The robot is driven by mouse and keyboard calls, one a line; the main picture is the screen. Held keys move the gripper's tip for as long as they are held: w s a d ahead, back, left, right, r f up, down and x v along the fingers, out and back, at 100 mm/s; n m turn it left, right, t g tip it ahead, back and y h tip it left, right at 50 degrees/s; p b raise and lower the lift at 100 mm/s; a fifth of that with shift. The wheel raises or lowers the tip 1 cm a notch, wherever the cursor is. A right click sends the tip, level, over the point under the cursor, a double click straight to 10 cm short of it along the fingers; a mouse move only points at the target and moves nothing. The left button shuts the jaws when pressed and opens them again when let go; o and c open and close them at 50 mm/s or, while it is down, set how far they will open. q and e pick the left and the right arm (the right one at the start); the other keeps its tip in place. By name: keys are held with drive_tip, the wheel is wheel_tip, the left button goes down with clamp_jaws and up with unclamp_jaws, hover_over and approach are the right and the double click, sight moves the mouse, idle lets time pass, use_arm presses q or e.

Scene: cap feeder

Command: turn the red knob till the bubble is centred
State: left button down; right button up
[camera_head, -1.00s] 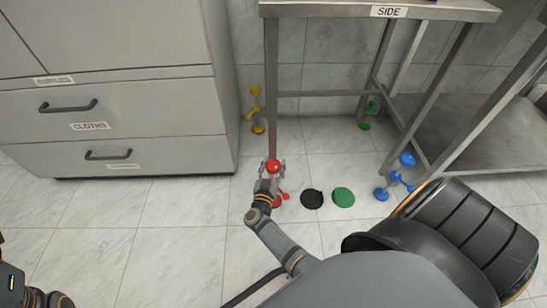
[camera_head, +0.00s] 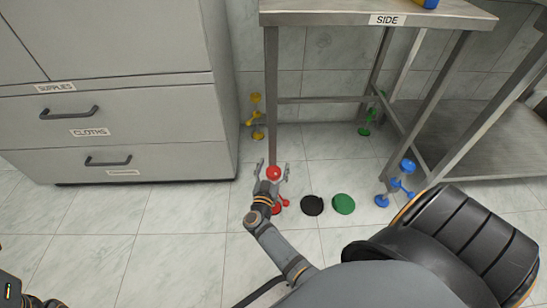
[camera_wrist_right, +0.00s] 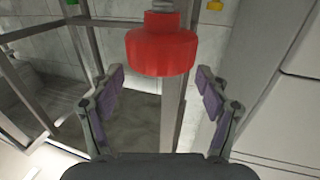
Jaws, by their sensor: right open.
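The red knob (camera_head: 274,173) stands at the foot of the table's near left leg, with more red parts (camera_head: 279,208) low by the floor, partly behind my arm. My right gripper (camera_head: 273,167) is open, its fingers on either side of the knob and apart from it. In the right wrist view the red knob (camera_wrist_right: 160,52) shows large, ahead between the spread fingers of the gripper (camera_wrist_right: 160,78). No bubble can be made out.
Yellow (camera_head: 257,115), green (camera_head: 366,122) and blue (camera_head: 401,182) knobbed feet stand by the other legs of the steel table marked SIDE (camera_head: 330,14). A black disc (camera_head: 313,205) and a green disc (camera_head: 343,204) lie on the floor. Grey drawers (camera_head: 130,130) stand left.

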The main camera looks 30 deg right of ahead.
sight(274, 171)
wheel_tip(274, 171, up, 7)
idle(0.4)
